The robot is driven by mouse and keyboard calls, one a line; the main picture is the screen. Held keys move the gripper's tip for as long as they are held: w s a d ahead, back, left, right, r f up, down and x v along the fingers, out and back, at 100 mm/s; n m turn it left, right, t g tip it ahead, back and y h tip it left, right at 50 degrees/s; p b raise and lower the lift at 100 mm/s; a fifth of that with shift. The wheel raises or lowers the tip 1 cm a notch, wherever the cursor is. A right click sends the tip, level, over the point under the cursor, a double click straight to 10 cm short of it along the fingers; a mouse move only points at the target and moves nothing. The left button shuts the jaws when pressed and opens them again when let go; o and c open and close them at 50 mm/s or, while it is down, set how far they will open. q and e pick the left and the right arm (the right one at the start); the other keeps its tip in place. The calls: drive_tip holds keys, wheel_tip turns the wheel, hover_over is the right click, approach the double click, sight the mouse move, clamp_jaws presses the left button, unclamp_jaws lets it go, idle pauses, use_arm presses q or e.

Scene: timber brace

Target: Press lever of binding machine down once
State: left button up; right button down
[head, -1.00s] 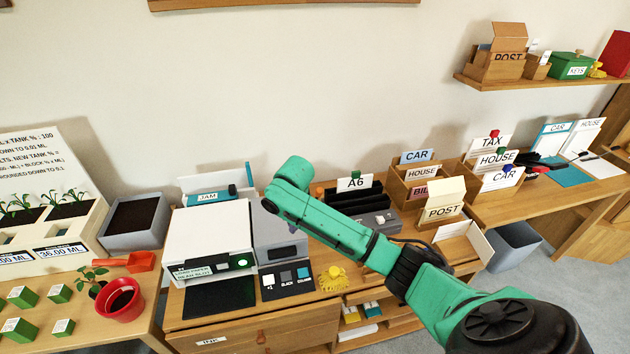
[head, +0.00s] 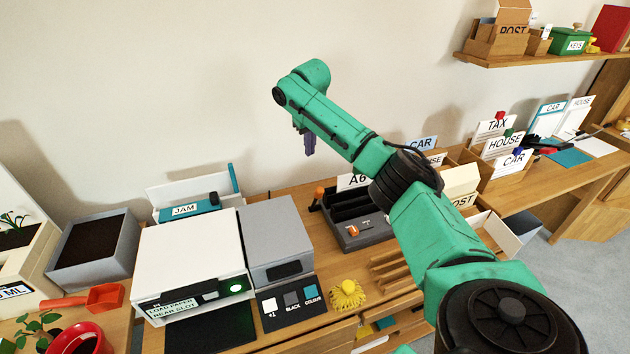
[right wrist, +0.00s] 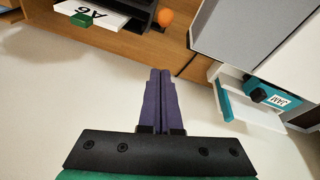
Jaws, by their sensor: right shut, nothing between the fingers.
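The binding machine (head: 362,238) appears to be the dark grey unit with black slots on the cabinet, beside the A6 card (head: 352,181). An orange knob (head: 319,192), apparently its lever's end, stands up at its left side; it also shows in the right wrist view (right wrist: 165,17). A small orange spot (head: 352,230) shows on its front. My right gripper (head: 309,150), with purple fingers, is shut and empty, pointing down above and behind the knob, apart from it. The right wrist view shows the fingers (right wrist: 160,72) together. My arm hides the machine's right part. My left gripper is not in view.
A white and grey printer (head: 190,250) stands left of the machine, with a JAM box (head: 185,210) behind it. A yellow tufted thing (head: 347,294) lies in front. Card boxes and a POST box (head: 460,185) crowd the right. The wall is close behind.

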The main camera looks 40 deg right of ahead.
drive_tip(key=f+p, duration=0.1)
drive_tip(key=f, duration=0.2)
drive_tip(key=d+f+p, duration=0.1)
drive_tip(key=f+p, duration=0.1)
drive_tip(key=f, duration=0.2)
drive_tip(key=f+p, duration=0.1)
drive_tip(key=f, duration=0.3)
drive_tip(key=shift+s+d+f, duration=0.15)
drive_tip(key=shift+d+f, duration=0.05)
drive_tip(key=shift+d, duration=0.05)
drive_tip(key=shift+s+a+f, duration=0.1)
drive_tip(key=shift+s+f, duration=0.05)
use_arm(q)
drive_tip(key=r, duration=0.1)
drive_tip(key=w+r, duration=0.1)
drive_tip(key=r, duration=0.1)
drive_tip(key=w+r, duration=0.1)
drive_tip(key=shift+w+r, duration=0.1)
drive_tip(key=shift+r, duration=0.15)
use_arm(e)
drive_tip(key=shift+f, duration=0.15)
drive_tip(key=shift+f, duration=0.1)
